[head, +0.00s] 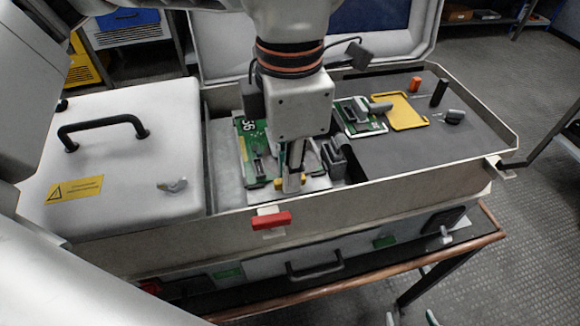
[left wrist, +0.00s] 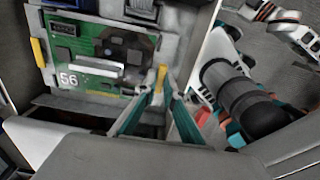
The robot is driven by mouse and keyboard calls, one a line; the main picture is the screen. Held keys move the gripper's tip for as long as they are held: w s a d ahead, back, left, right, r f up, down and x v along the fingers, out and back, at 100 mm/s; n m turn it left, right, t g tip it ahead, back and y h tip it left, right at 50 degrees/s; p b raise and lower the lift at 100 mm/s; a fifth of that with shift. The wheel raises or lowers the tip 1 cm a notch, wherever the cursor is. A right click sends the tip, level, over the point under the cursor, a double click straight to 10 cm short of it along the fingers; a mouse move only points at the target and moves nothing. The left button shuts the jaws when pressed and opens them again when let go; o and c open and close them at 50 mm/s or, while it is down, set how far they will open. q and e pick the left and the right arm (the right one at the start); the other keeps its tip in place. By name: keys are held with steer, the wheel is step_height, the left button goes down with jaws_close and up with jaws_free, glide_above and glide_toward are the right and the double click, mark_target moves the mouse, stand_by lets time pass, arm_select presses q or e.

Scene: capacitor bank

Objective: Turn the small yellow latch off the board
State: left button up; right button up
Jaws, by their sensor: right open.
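A green circuit board (head: 246,150) with white number marking lies in the open bay of the case. It also shows in the left wrist view (left wrist: 110,72). A small yellow latch (left wrist: 161,78) stands at the board's edge, between my left fingertips. Another yellow latch (left wrist: 38,52) sits at the board's opposite edge. My left gripper (head: 292,184) points down into the bay. In the left wrist view its teal fingers (left wrist: 163,92) come together on the latch; the exact contact is small. My right gripper (head: 411,318) shows only two separated teal fingertips at the bottom edge, open and empty.
A red latch (head: 271,220) is on the case's front wall. A white lid with a black handle (head: 103,126) lies left. Right of the bay, a grey panel holds another green board (head: 360,117), a yellow frame (head: 402,110) and small upright parts. Open floor lies right.

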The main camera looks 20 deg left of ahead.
arm_select(q)
steer(key=o, duration=0.3)
steer(key=shift+o, duration=0.2)
step_height(320, 180, up, 12)
stand_by(0.4)
stand_by(0.4)
